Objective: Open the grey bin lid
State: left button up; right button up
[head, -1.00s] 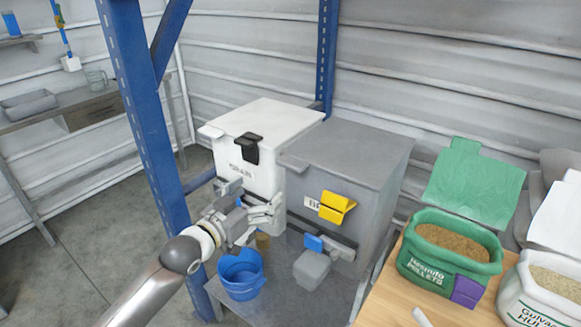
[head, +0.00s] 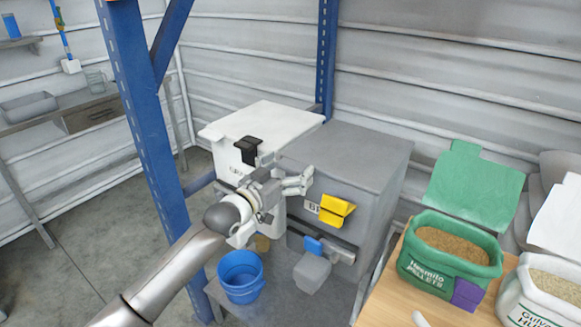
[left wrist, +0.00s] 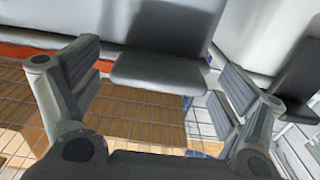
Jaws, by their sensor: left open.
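The grey bin (head: 372,205) stands right of the white bin, its flat grey lid (head: 350,150) lying closed. The lid's front lip, at its left front corner, is partly hidden by my gripper in the head view. My left gripper (head: 288,180) is open and empty in front of that corner, just below lid height. In the left wrist view a dark grey tab (left wrist: 158,72), seemingly the lid's lip, lies between and beyond the spread fingers. I cannot tell whether they touch it. My right gripper is not in view.
The white bin (head: 260,120) has a black clip (head: 248,149). A yellow clip (head: 336,209) sits on the grey bin's front. A blue bucket (head: 240,276) and a grey scoop (head: 311,272) are below. A blue post (head: 140,110) stands left; a green pellet bag (head: 450,268) is right.

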pick_arm(q)
jog(key=shift+w+d, duration=0.25)
jog(key=shift+w, duration=0.05)
